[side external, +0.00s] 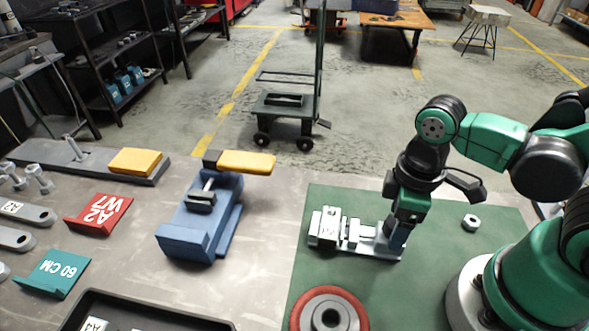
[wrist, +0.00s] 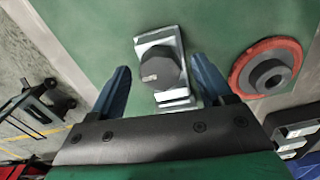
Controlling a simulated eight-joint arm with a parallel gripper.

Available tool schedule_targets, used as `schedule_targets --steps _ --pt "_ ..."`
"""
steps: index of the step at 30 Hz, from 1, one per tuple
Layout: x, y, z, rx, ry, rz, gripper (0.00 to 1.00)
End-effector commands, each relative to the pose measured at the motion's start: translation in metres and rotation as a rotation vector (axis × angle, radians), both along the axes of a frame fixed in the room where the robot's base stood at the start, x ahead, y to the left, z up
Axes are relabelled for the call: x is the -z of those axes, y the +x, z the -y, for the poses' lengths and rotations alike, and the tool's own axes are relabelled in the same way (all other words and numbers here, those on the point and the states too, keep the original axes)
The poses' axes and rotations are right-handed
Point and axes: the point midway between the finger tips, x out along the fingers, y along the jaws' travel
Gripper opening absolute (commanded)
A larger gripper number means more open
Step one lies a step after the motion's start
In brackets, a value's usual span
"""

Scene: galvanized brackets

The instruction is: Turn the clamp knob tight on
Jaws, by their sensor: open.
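The clamp is a silver metal fixture (side external: 327,228) on the green mat, with upright blocks at its left end and a flat base running right. My gripper (side external: 397,243) points down over the right end of that base and hides the knob there. In the wrist view the dark grey, many-sided clamp knob (wrist: 160,73) sits on the silver base (wrist: 158,38). My gripper's two blue fingers (wrist: 161,64) are open, one on each side of the knob, with a visible gap on both sides. Whether the fingertips are level with the knob cannot be told.
A red-rimmed round part with a dark hub (side external: 329,313) lies at the mat's front; a hex nut (side external: 471,222) lies to the right. A blue vise (side external: 200,225) with a yellow-topped part stands left. A black tray (side external: 140,312) is at the front. Green mat (side external: 330,197) is bare behind the clamp.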

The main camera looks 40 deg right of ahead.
Motion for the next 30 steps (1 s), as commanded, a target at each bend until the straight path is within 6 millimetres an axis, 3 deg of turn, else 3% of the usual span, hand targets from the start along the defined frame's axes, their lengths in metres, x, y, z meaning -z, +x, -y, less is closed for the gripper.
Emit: schedule_targets --steps 18,30 --pt "0.0 0.0 0.0 0.807 0.0 0.0 0.73" --pt "0.0001 0.0 0.0 0.855 0.0 0.0 0.73"
